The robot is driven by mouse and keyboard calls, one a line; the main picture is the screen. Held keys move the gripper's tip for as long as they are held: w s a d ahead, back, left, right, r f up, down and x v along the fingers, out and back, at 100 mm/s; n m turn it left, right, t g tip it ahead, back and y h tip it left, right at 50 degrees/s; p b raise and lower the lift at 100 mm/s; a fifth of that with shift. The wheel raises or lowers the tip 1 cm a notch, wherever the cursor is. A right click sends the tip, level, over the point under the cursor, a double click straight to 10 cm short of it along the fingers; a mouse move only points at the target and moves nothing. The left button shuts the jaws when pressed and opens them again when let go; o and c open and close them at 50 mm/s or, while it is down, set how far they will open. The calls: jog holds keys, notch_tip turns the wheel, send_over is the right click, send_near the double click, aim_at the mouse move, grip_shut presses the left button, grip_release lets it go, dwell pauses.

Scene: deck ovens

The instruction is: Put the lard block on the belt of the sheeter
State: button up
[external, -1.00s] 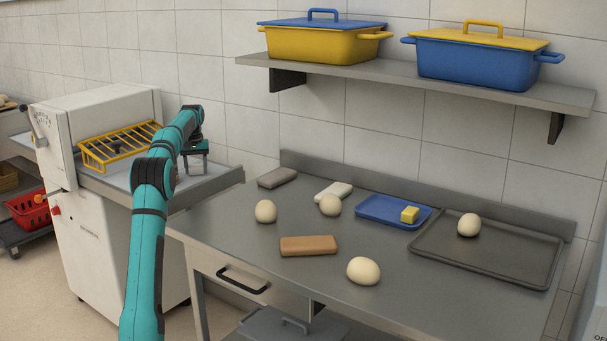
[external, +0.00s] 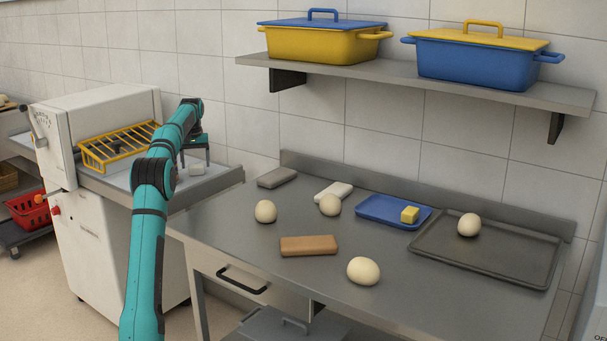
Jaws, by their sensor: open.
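A small white block, which looks like the lard block (external: 197,169), rests on the belt (external: 222,174) of the white sheeter (external: 110,235), near the belt's right end. My gripper (external: 195,160) is open just above and around the block's far side, its fingers apart. I cannot tell whether a fingertip still touches the block. My arm partly hides the belt's middle.
A yellow wire guard (external: 118,147) stands over the belt to the left. The steel table (external: 220,235) holds several dough balls, a brown block (external: 309,246), a blue tray (external: 375,207) with butter (external: 409,214) and a dark tray (external: 500,265).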

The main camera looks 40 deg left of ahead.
aim_at(196, 167)
notch_tip(196, 167, up, 10)
jog(key=shift+f, duration=0.2)
